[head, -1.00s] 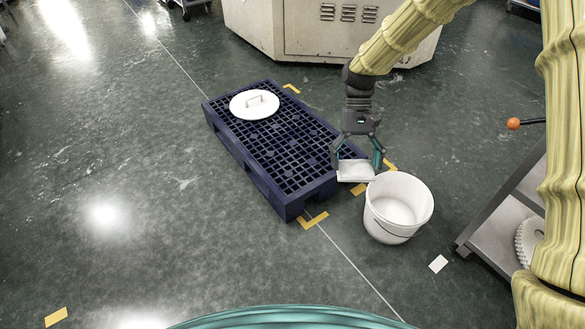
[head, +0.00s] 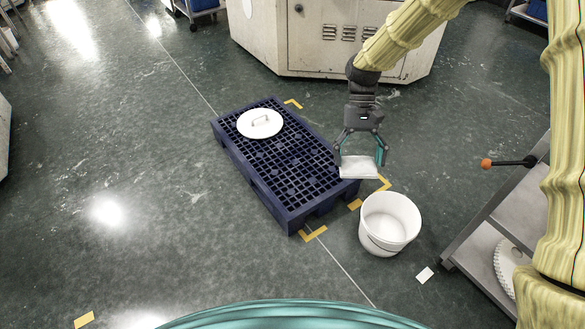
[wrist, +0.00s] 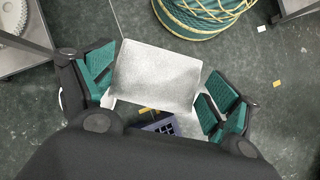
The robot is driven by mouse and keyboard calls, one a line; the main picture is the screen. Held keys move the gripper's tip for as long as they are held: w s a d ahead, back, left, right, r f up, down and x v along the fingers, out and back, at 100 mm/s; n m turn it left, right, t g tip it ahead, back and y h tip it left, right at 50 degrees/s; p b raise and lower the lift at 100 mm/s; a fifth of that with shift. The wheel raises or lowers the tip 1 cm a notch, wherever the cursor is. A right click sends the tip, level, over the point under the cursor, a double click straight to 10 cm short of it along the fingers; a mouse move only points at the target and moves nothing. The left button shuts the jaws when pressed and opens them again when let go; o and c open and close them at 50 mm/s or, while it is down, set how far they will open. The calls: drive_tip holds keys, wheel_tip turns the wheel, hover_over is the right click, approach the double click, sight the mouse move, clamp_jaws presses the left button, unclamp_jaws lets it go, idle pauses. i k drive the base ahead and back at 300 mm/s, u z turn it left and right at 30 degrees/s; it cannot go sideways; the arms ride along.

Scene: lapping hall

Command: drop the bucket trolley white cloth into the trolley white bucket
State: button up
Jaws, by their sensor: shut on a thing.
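My gripper (head: 361,163) is shut on the white cloth (head: 358,170), a flat folded piece held between the fingertips. In the wrist view the cloth (wrist: 155,72) lies between the two green-padded fingers (wrist: 157,92). The white bucket (head: 390,218) stands upright and open on the floor, just in front of and to the right of the cloth in the head view. The cloth is above and apart from it. In the wrist view the bucket is mostly hidden, and I cannot make it out clearly.
A dark blue pallet (head: 277,205) lies left of the bucket, with a white lid (head: 260,123) on its far end. A grey metal trolley (head: 497,225) with an orange-knobbed handle (head: 487,164) stands at right. A machine cabinet (head: 330,40) is behind. The floor at left is clear.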

sight(386, 233)
drive_tip(key=z, duration=0.55)
drive_tip(key=k, duration=0.5)
drive_tip(key=u, duration=0.95)
drive_tip(key=i, duration=1.4)
drive_tip(key=z, duration=1.25)
drive_tip(key=i, duration=0.5)
drive_tip(key=z, duration=0.45)
